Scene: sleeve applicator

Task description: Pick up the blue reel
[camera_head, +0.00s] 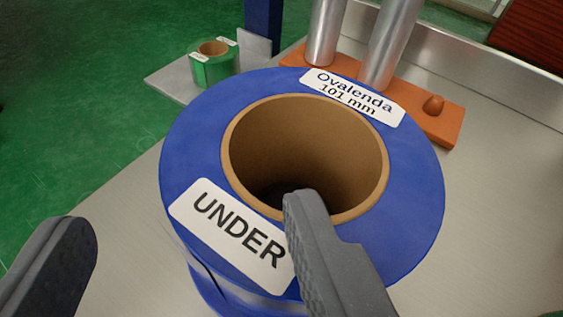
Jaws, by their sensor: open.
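The blue reel (408,190) stands upright on a grey metal surface, with its round face and hollow brown cardboard core (305,150) facing up. White labels on the face read "Ovalenda 101 mm" and "UNDER". My gripper (190,225) is open, with its two dark grey fingers apart. The right finger overlaps the opening of the core in the picture, and its tip appears over or in the hole. The left finger is outside the reel, at the lower left. The near wall of the reel shows between the fingers. I cannot tell whether either finger touches it.
A smaller green reel (212,68) sits on a grey plate (172,84) at the upper left, near a dark blue post (263,22). An orange base (440,124) with two metal cylinders (390,40) stands close behind the blue reel. A raised metal edge (460,50) runs behind. Green floor lies left.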

